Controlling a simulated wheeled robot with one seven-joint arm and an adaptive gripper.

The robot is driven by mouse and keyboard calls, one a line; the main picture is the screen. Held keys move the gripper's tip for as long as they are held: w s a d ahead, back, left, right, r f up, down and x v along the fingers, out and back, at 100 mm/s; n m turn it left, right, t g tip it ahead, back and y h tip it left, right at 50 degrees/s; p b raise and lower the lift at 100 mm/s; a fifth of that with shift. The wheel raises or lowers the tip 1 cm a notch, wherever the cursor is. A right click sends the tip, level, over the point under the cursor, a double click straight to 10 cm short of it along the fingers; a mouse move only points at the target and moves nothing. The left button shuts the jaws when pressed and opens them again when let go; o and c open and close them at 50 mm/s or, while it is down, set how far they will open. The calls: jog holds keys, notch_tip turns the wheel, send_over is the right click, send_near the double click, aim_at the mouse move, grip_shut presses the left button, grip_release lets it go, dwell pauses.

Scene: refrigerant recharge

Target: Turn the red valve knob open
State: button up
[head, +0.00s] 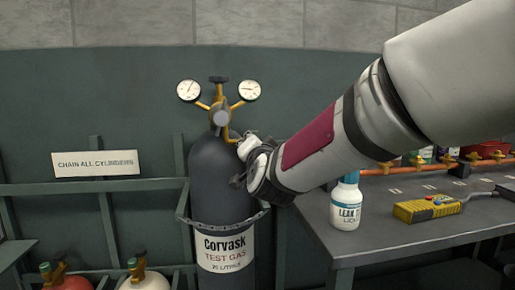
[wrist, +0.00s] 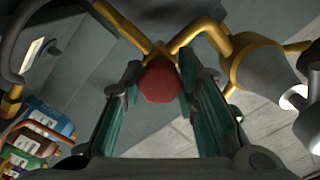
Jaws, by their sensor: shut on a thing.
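The red valve knob (wrist: 160,82) sits between the two teal finger pads of my gripper (wrist: 158,74) in the wrist view, and the gripper is shut on it. Brass pipes meet just behind the knob. In the head view my gripper (head: 245,168) is at the upper right side of the dark Corvask test gas cylinder (head: 212,185), below the brass regulator (head: 220,117) with its two round gauges. The knob is hidden there by my gripper and arm. How far the knob is turned cannot be told.
A chain (head: 223,221) rings the cylinder. On the right, a grey bench (head: 375,240) carries a white leak-test bottle (head: 346,203) and a yellow meter (head: 425,208), below my arm.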

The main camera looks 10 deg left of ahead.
jog(key=n, duration=0.4)
jog(key=shift+n+p, duration=0.7)
jog(key=shift+n, duration=1.5)
jog(key=o, duration=1.2)
jog(key=shift+c, duration=0.2)
jog(key=v, duration=1.2)
